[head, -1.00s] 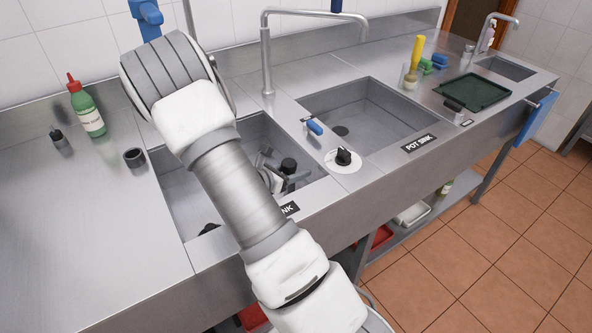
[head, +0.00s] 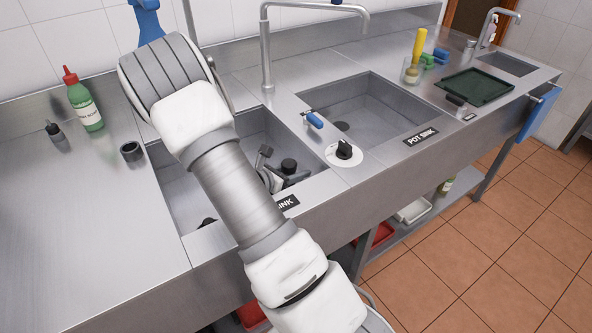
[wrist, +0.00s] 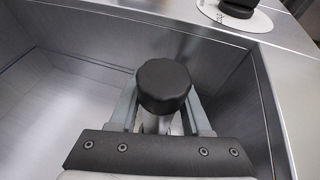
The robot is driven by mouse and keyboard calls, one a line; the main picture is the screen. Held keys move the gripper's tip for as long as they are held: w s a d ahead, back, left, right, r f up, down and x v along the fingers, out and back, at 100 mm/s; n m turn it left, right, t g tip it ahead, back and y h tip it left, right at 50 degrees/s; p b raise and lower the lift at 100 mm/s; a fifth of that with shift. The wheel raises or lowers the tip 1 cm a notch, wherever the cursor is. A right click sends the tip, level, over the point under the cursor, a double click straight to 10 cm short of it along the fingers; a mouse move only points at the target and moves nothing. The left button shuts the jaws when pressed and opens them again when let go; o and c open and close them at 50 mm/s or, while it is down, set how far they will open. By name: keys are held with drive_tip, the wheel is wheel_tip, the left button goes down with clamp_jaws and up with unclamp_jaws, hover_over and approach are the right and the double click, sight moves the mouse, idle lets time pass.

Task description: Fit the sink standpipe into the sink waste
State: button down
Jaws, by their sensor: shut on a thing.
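The sink standpipe shows its black cap (head: 288,165) in the left basin (head: 178,192). In the wrist view the round black cap (wrist: 163,86) sits between the two grey fingers, with a pale metal tube below it. My gripper (head: 272,178) is shut on the standpipe, inside the basin near its right side. A dark round spot (head: 208,221) on the basin floor, partly behind my arm, may be the sink waste. The standpipe's lower end is hidden, so I cannot tell whether it touches the waste.
A pot sink (head: 385,115) lies to the right, with a black knob (head: 344,150) and blue-handled lever (head: 314,121) between the basins. A tall tap (head: 266,50) stands behind.

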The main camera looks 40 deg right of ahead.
drive_tip(key=shift+f+b, duration=0.6)
drive_tip(key=shift+f, duration=0.2)
drive_tip(key=shift+c, duration=1.4)
unclamp_jaws()
drive_tip(key=shift+s, duration=0.1)
drive_tip(key=shift+f, duration=0.1)
